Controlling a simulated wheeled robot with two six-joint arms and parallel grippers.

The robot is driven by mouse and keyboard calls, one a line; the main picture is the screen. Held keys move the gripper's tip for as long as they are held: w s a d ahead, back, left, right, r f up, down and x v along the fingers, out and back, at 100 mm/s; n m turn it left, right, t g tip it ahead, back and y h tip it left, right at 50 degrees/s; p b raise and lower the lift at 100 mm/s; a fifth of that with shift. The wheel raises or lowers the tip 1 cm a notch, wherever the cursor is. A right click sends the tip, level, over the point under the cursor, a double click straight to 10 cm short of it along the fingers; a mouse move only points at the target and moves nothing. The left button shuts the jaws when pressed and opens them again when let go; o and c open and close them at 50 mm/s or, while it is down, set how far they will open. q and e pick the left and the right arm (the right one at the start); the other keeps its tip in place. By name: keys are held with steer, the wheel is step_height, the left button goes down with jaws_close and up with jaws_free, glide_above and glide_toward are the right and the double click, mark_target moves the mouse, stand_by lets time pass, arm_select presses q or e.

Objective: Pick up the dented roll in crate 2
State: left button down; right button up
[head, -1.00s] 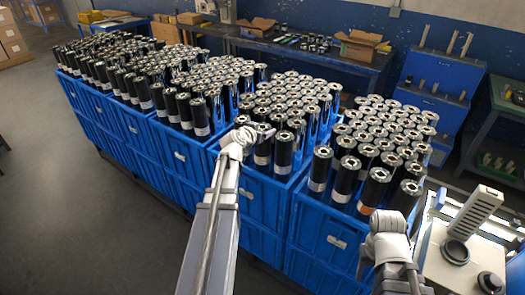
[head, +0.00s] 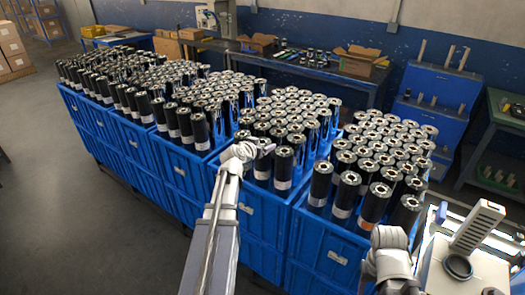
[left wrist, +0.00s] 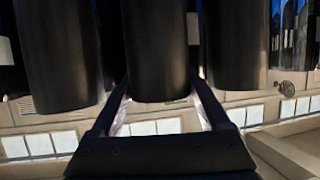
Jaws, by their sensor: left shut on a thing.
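My left gripper (head: 266,149) is at the near edge of the second blue crate from the right (head: 262,205), among the upper ends of its front rolls. In the left wrist view its two fingers (left wrist: 160,112) are shut on a black roll (left wrist: 158,50), which stands upright between them. Black rolls stand close on both sides of it. I cannot make out a dent on any roll. Crate numbers are not readable. My right arm shows at the lower right of the head view, but its gripper is not visible.
Several blue crates full of upright rolls stand in a row. A roll with an orange band (head: 372,208) is at the front of the rightmost crate (head: 330,252). A white machine (head: 465,262) stands at the lower right. The grey floor at left is clear.

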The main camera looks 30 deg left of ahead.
arm_select(q)
step_height(320, 180, up, 10)
steer(key=p, duration=0.9)
steer(key=shift+p, duration=0.35)
steer(key=shift+f, duration=0.1)
